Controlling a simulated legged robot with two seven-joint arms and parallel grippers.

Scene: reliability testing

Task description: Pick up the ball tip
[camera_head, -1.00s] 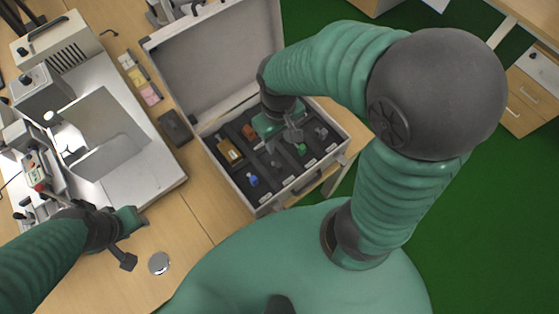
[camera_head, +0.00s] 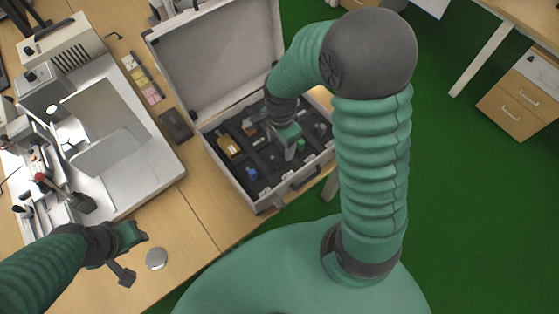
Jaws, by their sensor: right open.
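An open silver case (camera_head: 262,207) lies on the table with its dark foam insert facing up. In its compartments sit a yellow-amber piece (camera_head: 229,146), a blue piece (camera_head: 251,173), an orange-brown piece (camera_head: 249,127) and several small grey or green pieces. I cannot tell which is the ball tip; the pieces are too small. My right gripper (camera_head: 290,146) is open, pointing down over the case's right-middle compartments and hiding part of them. I cannot see whether it touches a piece. My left gripper (camera_head: 129,256) is open and empty over the table's front part.
The case's lid (camera_head: 218,58) stands raised at the back. Left of it are a dark block (camera_head: 175,126) and a strip of colored pads (camera_head: 146,88). A white machine (camera_head: 130,170) fills the left side. A round metal disc (camera_head: 156,259) lies near my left gripper.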

